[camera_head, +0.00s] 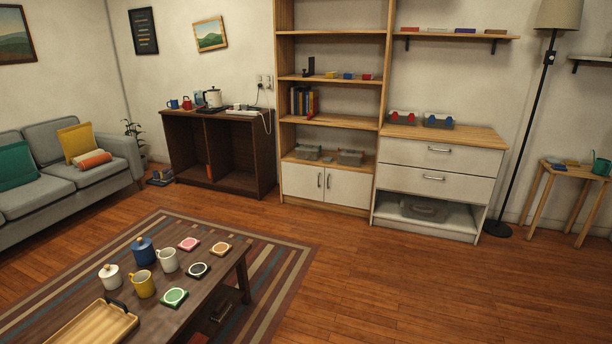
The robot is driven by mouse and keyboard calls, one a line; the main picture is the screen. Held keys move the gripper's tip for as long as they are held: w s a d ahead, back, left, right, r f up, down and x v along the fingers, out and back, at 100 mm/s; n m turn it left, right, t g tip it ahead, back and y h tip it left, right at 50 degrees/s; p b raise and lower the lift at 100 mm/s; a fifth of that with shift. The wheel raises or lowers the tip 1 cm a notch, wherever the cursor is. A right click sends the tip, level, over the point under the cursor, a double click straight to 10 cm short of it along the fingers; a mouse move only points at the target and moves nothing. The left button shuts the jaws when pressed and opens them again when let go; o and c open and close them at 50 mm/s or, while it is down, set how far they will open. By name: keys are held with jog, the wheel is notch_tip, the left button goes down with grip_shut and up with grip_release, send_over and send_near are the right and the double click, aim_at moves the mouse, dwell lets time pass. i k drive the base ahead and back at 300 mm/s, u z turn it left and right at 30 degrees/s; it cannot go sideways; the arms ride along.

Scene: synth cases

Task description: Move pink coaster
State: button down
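The pink coaster (188,244) lies flat on the dark wooden coffee table (205,302), near its far edge. It has a pale centre mark and nothing stands on it. An orange coaster (220,249) lies to its right, a black coaster (198,270) in front of it, and a green coaster (174,297) nearer to me. A white mug (167,261) stands in front and to the left of the pink coaster. My gripper is not in view.
A blue lidded jar (143,251), a white lidded jar (110,277) and a yellow mug (142,284) stand on the table's left. A wooden tray (92,328) lies at the near end. A grey sofa (60,165) is left. The floor (390,285) to the right is clear.

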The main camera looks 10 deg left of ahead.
aim_at(189, 244)
jog(key=u, duration=0.3)
jog(key=i, duration=1.2)
jog(key=u, duration=1.05)
jog(key=i, duration=1.15)
jog(key=u, duration=0.9)
jog(key=i, duration=0.6)
jog(key=u, duration=0.15)
